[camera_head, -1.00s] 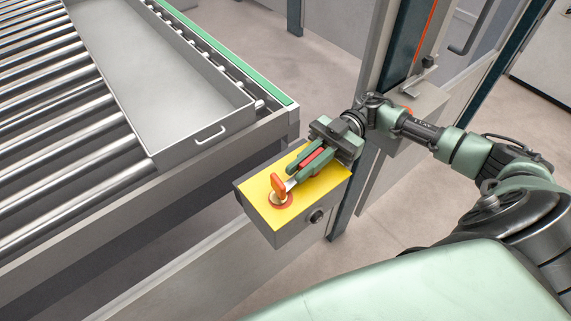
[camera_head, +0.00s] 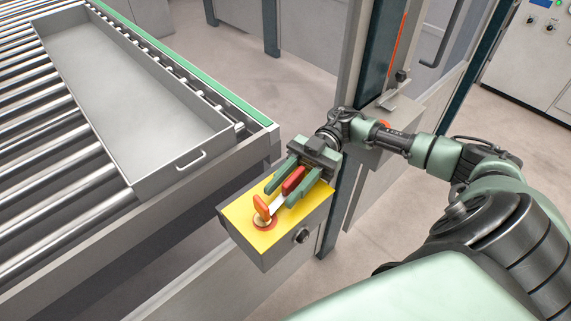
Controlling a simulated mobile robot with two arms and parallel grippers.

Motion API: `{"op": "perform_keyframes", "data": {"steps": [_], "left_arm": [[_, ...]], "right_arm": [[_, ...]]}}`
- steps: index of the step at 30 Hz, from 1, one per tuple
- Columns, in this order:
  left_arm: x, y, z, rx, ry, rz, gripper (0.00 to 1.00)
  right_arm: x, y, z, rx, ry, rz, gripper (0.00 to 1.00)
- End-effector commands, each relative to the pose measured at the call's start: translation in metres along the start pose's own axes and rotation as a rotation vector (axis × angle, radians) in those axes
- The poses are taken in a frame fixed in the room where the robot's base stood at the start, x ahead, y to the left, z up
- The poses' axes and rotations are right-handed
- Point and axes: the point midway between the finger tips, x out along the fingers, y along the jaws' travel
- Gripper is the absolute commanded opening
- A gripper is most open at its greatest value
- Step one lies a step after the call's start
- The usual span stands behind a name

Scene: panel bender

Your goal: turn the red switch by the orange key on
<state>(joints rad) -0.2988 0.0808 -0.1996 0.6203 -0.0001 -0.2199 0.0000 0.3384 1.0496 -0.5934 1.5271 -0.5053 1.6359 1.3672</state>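A yellow-topped control box (camera_head: 240,212) stands at the front corner of the conveyor. The orange key (camera_head: 261,207) stands up from a round seat near the left end of its top. Beside it is the red switch (camera_head: 292,180), a red handle with a pale metal part toward the key. My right gripper (camera_head: 279,197) is over the box, pointing toward the key. Its green fingers are apart, one on each side of the red handle, with gaps visible. The gripper hides part of the switch and the box top. My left gripper is out of view.
A black round knob (camera_head: 301,236) is on the box's front face. The roller conveyor (camera_head: 60,205) carries a grey metal tray (camera_head: 135,100) with a handle. A grey post (camera_head: 352,75) and frame stand just behind my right gripper. Open floor lies beyond.

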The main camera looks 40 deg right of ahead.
Motion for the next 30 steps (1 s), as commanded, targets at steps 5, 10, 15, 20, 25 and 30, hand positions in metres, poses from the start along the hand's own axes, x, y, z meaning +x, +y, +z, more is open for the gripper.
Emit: {"op": "perform_keyframes", "data": {"steps": [5,10,15,20,25,30], "left_arm": [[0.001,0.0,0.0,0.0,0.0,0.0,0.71],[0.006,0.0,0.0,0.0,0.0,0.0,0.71],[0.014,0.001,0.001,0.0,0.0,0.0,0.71],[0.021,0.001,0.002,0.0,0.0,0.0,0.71],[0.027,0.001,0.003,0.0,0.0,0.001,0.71],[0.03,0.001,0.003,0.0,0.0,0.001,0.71]], "right_arm": [[0.0,0.001,-0.004,-0.002,0.0,0.001,0.35],[-0.001,0.0,-0.027,-0.005,-0.003,0.0,0.35],[-0.001,0.0,-0.067,-0.006,-0.004,0.0,0.35],[0.0,0.0,-0.107,-0.006,-0.003,0.0,0.35],[0.0,0.0,-0.149,-0.007,-0.002,0.0,0.35],[0.0,0.0,-0.181,-0.005,-0.001,0.0,0.35]]}}
